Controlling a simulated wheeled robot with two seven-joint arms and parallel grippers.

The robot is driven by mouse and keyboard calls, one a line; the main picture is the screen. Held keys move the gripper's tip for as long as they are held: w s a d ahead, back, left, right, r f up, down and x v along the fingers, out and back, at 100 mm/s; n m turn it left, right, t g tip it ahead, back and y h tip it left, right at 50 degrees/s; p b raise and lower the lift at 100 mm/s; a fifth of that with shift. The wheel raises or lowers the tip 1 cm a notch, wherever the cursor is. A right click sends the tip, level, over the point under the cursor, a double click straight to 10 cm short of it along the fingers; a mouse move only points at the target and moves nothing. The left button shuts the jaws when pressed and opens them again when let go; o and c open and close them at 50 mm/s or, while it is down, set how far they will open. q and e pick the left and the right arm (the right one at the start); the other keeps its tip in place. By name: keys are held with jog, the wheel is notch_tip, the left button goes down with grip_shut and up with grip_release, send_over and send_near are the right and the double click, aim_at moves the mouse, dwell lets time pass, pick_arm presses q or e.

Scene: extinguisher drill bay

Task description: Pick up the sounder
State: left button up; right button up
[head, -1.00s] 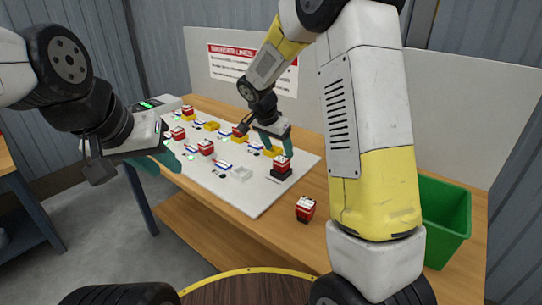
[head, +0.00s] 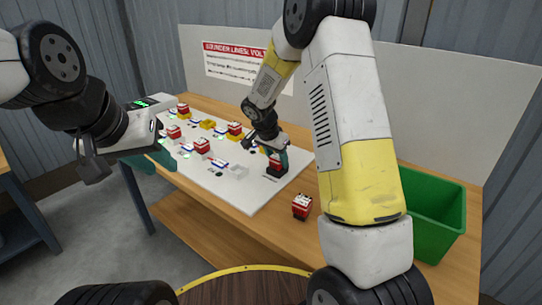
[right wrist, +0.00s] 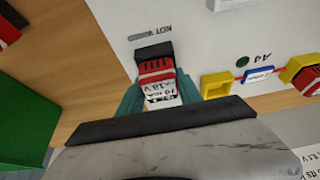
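The sounder, a red block with a white labelled top, sits at the board's near right corner. In the head view it (head: 275,163) is partly hidden by my right gripper (head: 277,156). In the right wrist view the sounder (right wrist: 156,78) lies between the teal fingers of my right gripper (right wrist: 161,92), with no clear gap at its sides. A black base (right wrist: 153,51) shows at its far end, on the white board. My left gripper (head: 130,158) hangs left of the table, away from the sounder; its finger spacing is unclear.
The white board (head: 240,200) carries several other red blocks, yellow holders and blue parts. Another red block (head: 302,206) stands on the wooden table right of the board. A green bin (head: 436,205) is at the right. A white panel with a sign (head: 235,60) stands behind.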

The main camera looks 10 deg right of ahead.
grip_shut()
jog(key=shift+r, duration=0.1)
